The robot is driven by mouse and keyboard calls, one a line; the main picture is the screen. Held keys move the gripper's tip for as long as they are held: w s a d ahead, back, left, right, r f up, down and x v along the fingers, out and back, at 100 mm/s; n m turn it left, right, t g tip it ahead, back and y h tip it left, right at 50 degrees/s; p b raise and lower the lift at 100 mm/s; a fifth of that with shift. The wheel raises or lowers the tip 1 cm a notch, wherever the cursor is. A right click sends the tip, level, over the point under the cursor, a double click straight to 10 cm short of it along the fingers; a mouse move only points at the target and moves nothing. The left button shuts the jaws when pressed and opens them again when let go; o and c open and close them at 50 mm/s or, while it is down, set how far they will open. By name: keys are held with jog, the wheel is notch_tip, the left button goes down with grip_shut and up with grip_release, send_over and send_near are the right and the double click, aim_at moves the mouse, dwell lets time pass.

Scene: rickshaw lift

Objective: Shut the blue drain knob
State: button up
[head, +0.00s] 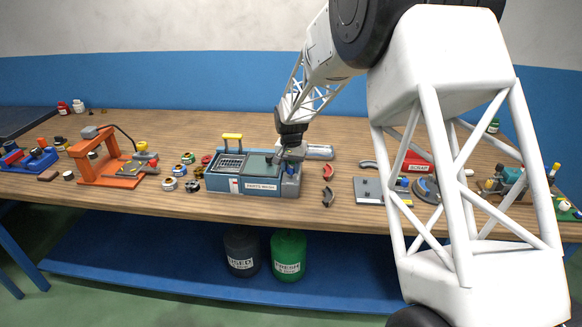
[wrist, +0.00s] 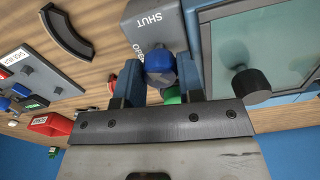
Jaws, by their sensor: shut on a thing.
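The blue drain knob (wrist: 160,68) sits on a grey block (wrist: 150,25) marked SHUT, with a second, partly covered word nearer the knob. My gripper (wrist: 160,78) has one finger on each side of the knob and is shut on it. In the head view my gripper (head: 290,157) is at the right end of the parts washer (head: 245,186), and the knob (head: 290,170) shows there as a small blue spot. A green part (wrist: 173,96) shows just behind the knob, partly hidden by my gripper. The knob's exact turn is hard to tell.
Dark curved parts (head: 328,197) lie on the bench right of the washer. A red bin (head: 416,164) stands farther right.

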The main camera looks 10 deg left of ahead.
aim_at(291, 167)
jog(key=m, duration=0.3)
jog(key=shift+m, duration=2.2)
jog(key=o, duration=0.7)
jog(key=shift+c, duration=0.2)
jog(key=shift+r, duration=0.15)
jog(key=shift+r, duration=3.8)
